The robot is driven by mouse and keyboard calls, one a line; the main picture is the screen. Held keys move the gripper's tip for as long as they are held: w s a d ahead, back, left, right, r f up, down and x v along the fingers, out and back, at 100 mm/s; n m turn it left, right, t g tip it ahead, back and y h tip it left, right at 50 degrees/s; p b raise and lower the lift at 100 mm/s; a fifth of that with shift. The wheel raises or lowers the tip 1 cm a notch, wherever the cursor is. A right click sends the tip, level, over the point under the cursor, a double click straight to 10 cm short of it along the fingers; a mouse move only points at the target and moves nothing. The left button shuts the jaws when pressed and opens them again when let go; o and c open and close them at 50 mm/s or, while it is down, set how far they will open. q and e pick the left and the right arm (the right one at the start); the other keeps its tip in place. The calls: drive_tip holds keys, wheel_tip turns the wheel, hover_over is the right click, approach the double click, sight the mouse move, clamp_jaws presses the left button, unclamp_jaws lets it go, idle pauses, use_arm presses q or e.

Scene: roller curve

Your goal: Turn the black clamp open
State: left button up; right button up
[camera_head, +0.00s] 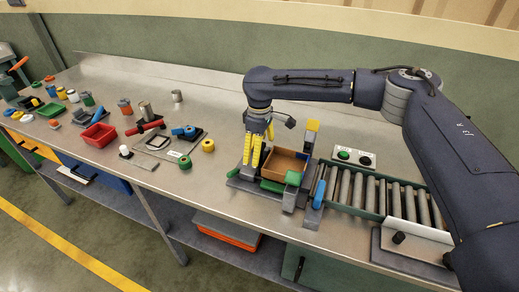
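My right gripper (257,158), with yellow fingers, points down at the left side of a brown open box (287,162) on a fixture at the left end of the roller conveyor. Whether its fingers are apart or closed is too small to tell, and I see nothing clearly held. I cannot surely pick out the black clamp. A small black knob (398,238) stands on a grey plate at the front right of the rollers, well away from the gripper. My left gripper is not in view.
Grey rollers (357,190) run right from the box. A blue handle (319,193) and green block (293,178) stand near the box. A button panel (353,157) lies behind the rollers. A red bin (99,135) and several small parts lie left.

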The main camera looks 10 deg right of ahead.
wheel_tip(320, 180, up, 12)
idle(0.6)
idle(0.6)
